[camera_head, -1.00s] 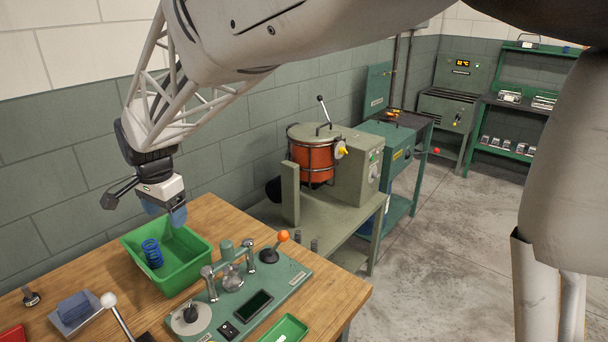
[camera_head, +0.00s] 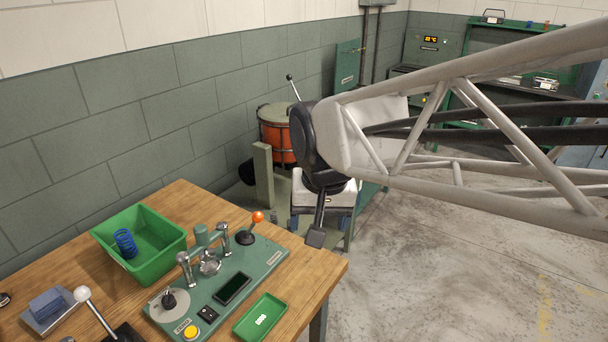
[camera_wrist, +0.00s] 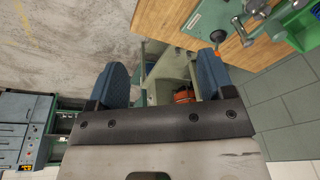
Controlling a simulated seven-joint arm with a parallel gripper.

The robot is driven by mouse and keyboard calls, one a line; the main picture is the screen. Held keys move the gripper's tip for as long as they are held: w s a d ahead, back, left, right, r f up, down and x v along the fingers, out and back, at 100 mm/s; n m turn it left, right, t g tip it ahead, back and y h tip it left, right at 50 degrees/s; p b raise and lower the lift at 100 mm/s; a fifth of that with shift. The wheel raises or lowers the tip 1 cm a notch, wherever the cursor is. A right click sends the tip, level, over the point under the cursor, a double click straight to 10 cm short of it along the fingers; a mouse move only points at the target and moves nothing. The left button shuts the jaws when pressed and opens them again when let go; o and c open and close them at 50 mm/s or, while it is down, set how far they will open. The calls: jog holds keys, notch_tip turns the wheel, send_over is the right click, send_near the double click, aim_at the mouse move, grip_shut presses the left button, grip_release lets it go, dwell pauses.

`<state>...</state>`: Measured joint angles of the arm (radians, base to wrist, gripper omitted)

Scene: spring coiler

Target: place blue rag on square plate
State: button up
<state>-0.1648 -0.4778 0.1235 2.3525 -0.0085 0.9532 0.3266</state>
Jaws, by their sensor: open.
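A blue folded rag (camera_head: 46,303) lies on a grey square plate (camera_head: 72,309) at the left front of the wooden bench. It appears to rest flat, within most of the plate's edges. My gripper (camera_wrist: 162,78) is open and empty, with its two blue-padded fingers wide apart in the wrist view. In the head view my gripper (camera_head: 316,236) hangs past the right end of the bench, far from the rag and plate, and is partly hidden by its own wrist. The rag and plate are not seen in the wrist view.
A green bin (camera_head: 160,262) holding a blue spring (camera_head: 125,242) stands at the bench's back. A coiler device (camera_head: 222,285) with an orange-knobbed lever (camera_head: 258,217) and a small green tray (camera_head: 260,318) lie right of it. A white-knobbed lever (camera_head: 82,294) stands beside the plate.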

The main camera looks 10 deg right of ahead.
jog(key=s+d+f+n, duration=0.1)
jog(key=s+d+f, duration=0.2)
jog(key=s+d, duration=0.3)
jog(key=s, duration=0.3)
jog(key=shift+s+d+n, duration=0.25)
jog(key=shift+d+n, duration=0.05)
jog(key=shift+d, duration=0.1)
dwell(0.7)
